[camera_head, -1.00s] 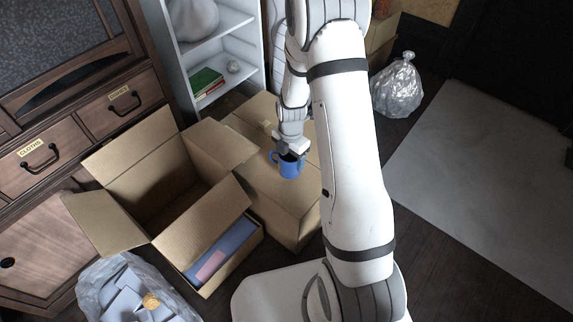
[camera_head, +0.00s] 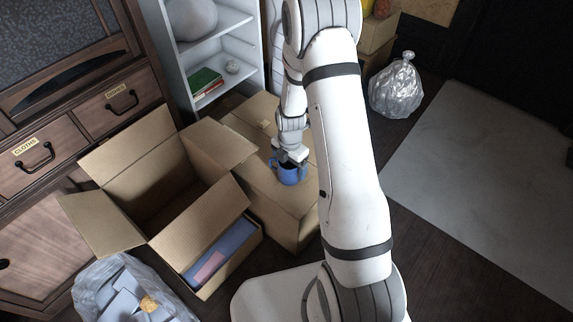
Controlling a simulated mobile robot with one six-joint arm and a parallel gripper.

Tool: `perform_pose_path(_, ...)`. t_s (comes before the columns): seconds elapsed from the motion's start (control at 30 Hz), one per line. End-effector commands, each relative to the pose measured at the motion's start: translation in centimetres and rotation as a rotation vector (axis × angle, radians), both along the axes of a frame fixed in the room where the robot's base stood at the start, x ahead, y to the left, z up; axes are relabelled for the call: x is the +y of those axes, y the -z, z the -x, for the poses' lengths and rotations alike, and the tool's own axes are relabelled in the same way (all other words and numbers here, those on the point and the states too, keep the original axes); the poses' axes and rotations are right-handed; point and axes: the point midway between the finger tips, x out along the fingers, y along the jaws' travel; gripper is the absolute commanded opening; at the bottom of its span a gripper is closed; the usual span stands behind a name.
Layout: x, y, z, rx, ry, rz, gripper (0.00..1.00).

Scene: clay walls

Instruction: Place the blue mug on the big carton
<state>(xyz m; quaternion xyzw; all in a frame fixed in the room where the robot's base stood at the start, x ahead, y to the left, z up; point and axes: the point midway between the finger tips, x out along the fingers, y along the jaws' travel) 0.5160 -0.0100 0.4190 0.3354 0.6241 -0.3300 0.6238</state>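The blue mug (camera_head: 288,175) is upright over the top of the big closed carton (camera_head: 262,196), near the middle of the view. Its dark opening faces up and its handle shows at its left. My gripper (camera_head: 292,158) is at the mug's rim from above and behind, and the mug moves with it, so it looks shut on the mug. The fingertips are small and partly hidden. I cannot tell whether the mug's base touches the carton. My arm covers the carton's right side.
An open carton (camera_head: 137,237) with raised flaps stands left of the closed one. A shelf (camera_head: 245,50) stands behind and a drawer cabinet (camera_head: 65,160) at left. Filled bags lie at front left (camera_head: 125,290) and back right (camera_head: 397,88). A grey mat (camera_head: 480,180) lies at right.

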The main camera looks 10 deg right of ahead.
Motion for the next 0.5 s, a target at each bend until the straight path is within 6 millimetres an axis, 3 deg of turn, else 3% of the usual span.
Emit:
perform_pose_path(0.27,0.0,-0.2,0.0,0.000,0.001,0.000,0.89)
perform_pose_path(0.37,0.0,-1.1,0.0,-0.001,0.001,0.000,0.89)
perform_pose_path(0.5,-0.1,-3.9,-0.1,-0.004,0.001,0.000,0.89)
